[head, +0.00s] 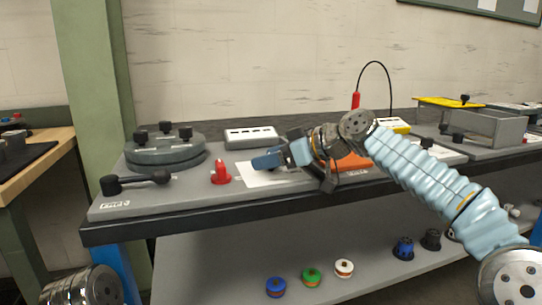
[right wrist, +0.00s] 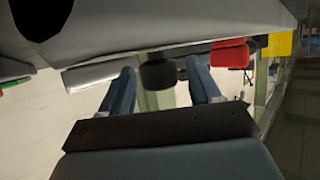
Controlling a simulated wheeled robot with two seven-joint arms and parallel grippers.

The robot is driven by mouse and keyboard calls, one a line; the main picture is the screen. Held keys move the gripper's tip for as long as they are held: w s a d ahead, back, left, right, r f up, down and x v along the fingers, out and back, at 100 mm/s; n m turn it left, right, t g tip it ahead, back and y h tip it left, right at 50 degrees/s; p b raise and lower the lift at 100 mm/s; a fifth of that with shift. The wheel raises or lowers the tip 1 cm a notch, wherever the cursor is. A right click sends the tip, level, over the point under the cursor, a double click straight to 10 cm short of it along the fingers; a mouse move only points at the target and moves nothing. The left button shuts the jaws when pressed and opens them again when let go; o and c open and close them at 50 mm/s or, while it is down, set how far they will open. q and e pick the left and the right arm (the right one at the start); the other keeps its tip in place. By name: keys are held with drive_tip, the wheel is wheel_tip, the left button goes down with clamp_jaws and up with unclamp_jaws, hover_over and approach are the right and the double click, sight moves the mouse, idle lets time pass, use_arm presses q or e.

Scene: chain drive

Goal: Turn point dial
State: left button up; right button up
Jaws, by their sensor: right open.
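A red pointer-shaped dial (head: 221,172) stands on the grey bench top, left of the middle in the head view. My right gripper (head: 266,160) is a short way to the right of it, over a white sheet (head: 258,178), and points left. Its blue fingers are apart with nothing held, and a gap shows between gripper and dial. In the right wrist view, dark knob shapes (right wrist: 157,73) show between the open fingers (right wrist: 160,92); I cannot tell how far off they are. My left gripper is not in view.
A round grey plate (head: 165,153) with black knobs and a black lever (head: 135,182) lie left of the dial. A pale box (head: 251,137) stands behind the gripper. An orange block (head: 354,164) is at its right. Several coloured spools (head: 311,277) sit on the lower shelf.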

drive_tip(key=c, duration=1)
